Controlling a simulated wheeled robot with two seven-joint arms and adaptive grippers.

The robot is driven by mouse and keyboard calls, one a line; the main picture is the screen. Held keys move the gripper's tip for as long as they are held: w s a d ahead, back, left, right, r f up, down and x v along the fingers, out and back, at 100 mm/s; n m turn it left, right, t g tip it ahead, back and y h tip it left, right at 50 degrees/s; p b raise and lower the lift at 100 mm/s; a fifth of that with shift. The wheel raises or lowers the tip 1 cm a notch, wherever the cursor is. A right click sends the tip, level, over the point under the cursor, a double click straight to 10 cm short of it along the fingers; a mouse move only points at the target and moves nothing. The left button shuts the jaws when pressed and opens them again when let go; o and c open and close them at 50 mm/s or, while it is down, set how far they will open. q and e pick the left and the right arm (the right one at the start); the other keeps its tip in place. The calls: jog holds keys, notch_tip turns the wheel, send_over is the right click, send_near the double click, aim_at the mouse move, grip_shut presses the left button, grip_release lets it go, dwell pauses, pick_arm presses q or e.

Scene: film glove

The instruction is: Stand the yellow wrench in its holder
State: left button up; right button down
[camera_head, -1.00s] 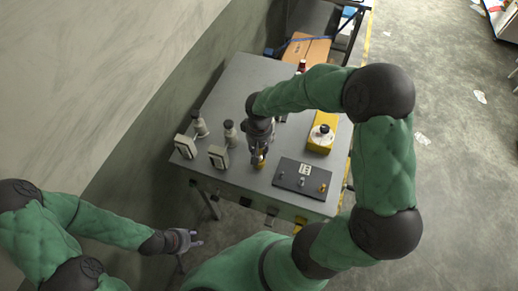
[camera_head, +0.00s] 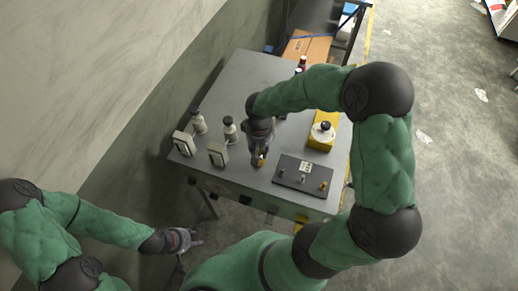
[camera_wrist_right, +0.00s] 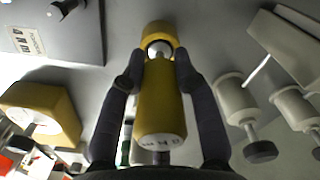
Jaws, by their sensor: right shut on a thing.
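The yellow wrench (camera_wrist_right: 162,105), a thick yellow cylinder with a marked pale end, is between the fingers of my right gripper (camera_wrist_right: 158,75) in the right wrist view. Its silver shaft points to a yellow ring-like piece (camera_wrist_right: 158,32), which looks like the holder; I cannot tell whether the shaft is inside it. In the head view my right gripper (camera_head: 258,158) points down at the front of the grey table, and a bit of yellow shows at its tips. My left gripper (camera_head: 191,241) hangs empty, fingers apart, off the table's front left.
On the table (camera_head: 236,85) a dark panel (camera_head: 301,176) with several small fittings lies to the right. A yellow box (camera_head: 322,134) with a dark knob stands behind it.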

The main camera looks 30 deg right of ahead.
jog(key=shift+f+b, duration=0.55)
jog(key=shift+f, duration=0.1)
jog(key=c, duration=0.9)
grip_release()
jog(key=shift+o, duration=0.2)
notch_tip(320, 180, up, 12)
